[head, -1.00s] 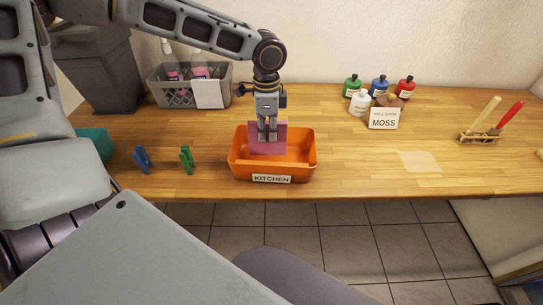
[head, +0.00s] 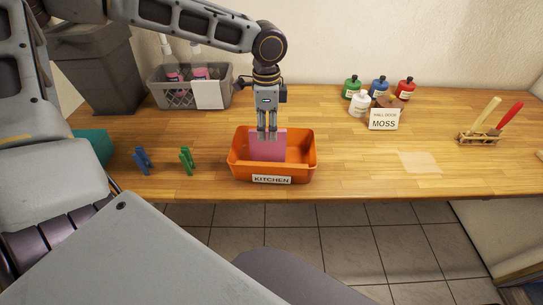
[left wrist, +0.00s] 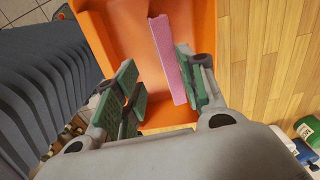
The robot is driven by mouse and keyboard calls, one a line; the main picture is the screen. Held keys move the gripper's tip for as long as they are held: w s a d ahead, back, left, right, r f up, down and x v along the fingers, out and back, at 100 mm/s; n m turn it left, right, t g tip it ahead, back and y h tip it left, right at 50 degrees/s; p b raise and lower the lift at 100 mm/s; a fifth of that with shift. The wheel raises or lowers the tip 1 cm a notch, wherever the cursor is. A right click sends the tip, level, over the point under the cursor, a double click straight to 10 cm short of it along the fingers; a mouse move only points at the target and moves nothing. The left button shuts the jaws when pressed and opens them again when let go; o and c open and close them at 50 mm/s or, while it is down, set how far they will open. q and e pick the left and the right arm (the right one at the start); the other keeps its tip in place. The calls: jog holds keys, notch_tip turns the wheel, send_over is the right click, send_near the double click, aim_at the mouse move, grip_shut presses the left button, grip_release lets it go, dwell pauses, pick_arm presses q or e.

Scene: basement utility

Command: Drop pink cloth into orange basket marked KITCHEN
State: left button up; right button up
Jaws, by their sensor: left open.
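The pink cloth (head: 268,146) stands as a flat upright piece inside the orange basket marked KITCHEN (head: 271,180). In the left wrist view the cloth (left wrist: 168,52) shows its pink edge, and the basket (left wrist: 117,28) lies around it. My left gripper (head: 267,137) points down over the basket, its fingertips at the cloth's upper part. In the left wrist view the left gripper (left wrist: 157,88) has its green-padded fingers apart, with the cloth between them, close to the right finger. My right gripper is not in view.
Blue (head: 142,160) and green (head: 187,160) clothespins stand left of the basket. A grey basket with bottles (head: 167,98) stands behind. Paint bottles and a MOSS sign (head: 384,119) stand at back right, with a tool rack (head: 480,138) further right.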

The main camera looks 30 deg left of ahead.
pick_arm(q)
notch_tip(320, 180, up, 10)
dwell(0.6)
jog(key=shift+r, duration=0.15)
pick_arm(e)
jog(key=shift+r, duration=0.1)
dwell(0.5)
pick_arm(q)
notch_tip(320, 180, up, 10)
jog(key=p, duration=1)
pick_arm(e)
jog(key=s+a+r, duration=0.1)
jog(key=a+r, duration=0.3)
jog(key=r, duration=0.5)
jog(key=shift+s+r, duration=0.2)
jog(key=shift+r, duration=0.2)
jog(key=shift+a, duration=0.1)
